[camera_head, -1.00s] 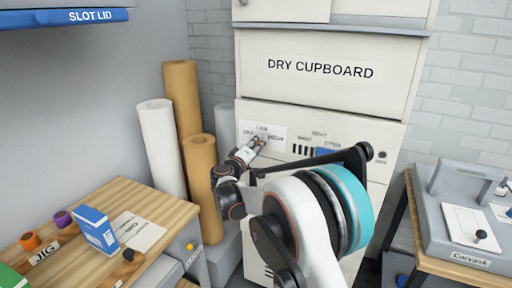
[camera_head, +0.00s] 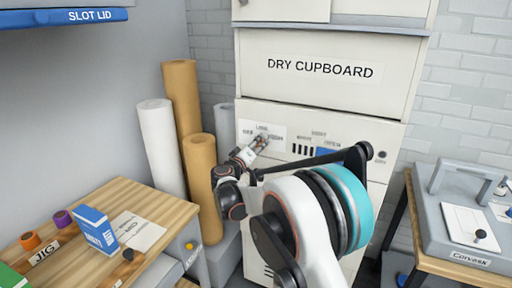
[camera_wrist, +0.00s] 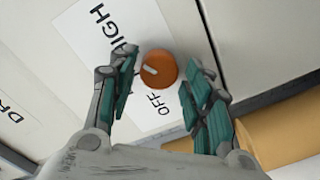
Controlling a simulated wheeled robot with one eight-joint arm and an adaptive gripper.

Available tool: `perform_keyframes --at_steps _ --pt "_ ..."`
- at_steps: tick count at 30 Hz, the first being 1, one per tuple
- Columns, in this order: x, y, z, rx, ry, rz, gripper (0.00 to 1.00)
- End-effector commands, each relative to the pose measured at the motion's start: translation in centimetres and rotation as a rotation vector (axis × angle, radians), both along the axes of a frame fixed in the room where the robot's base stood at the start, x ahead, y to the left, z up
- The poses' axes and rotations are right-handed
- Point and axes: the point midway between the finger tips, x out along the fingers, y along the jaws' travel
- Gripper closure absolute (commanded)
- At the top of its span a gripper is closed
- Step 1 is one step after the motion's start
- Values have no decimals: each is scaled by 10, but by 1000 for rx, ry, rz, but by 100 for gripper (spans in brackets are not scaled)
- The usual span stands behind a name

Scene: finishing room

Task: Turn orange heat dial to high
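The orange heat dial (camera_wrist: 158,68) is round with a short white pointer mark on its left part, in the wrist view. It sits on a white label card (camera_wrist: 95,40) reading HIGH at upper left and OFF below the dial. Another word left of the dial is partly covered by a finger. The mark points left, towards that covered word. My gripper (camera_wrist: 165,82) is open, with one finger on each side of the dial and visible gaps between. In the head view my gripper (camera_head: 258,144) is at the card on the cupboard front, mostly covering the dial.
The dry cupboard (camera_head: 320,70) has a row of dark slots and a blue part right of the card. Tall paper rolls (camera_head: 180,110) stand close on the left. A wooden bench (camera_head: 160,205) is at lower left, and a grey machine (camera_head: 465,215) at right.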

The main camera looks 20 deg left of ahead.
Motion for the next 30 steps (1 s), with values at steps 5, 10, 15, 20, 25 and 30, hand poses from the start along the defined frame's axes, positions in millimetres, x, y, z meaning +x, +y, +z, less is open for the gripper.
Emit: perform_keyframes --at_steps 5,10,15,20,25,30 --pt "0 0 1 -1 -1 1 46" --pt "-1 1 1 -2 -1 2 46" --pt "-16 2 2 -2 -2 4 46" --pt "-47 5 2 -2 -2 4 46" --pt "-81 7 3 -2 -2 4 46" --pt "-106 8 3 -2 -1 3 46"
